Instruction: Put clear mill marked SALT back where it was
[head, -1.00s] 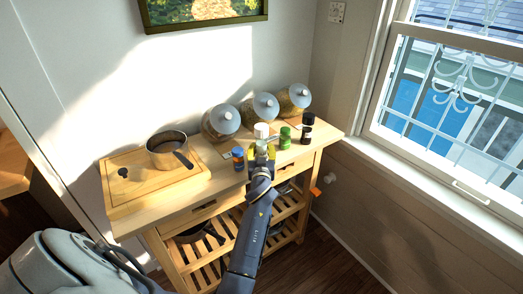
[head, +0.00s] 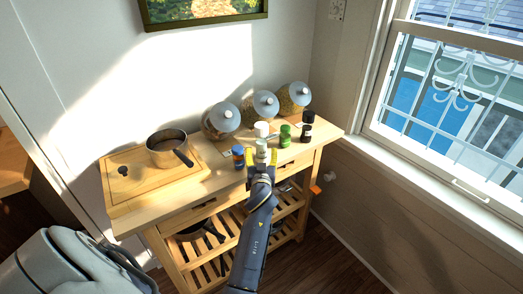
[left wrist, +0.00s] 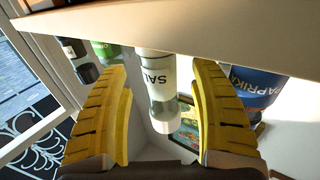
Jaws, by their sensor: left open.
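The clear mill marked SALT (head: 261,146) stands upright on the wooden cart top near its front edge. In the left wrist view, which is upside down, the SALT mill (left wrist: 157,68) shows its label and clear part between my yellow fingers. My left gripper (head: 261,159) is open just in front of the mill, with a gap on each side of it. My right gripper is not in view.
A blue PAPRIKA jar (head: 238,154) stands left of the mill. A green-labelled jar (head: 285,136) and dark jars (head: 306,134) stand right, a white-topped one (head: 261,129) behind. Glass jars (head: 264,105) line the back. A pot (head: 167,149) sits on a board at left.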

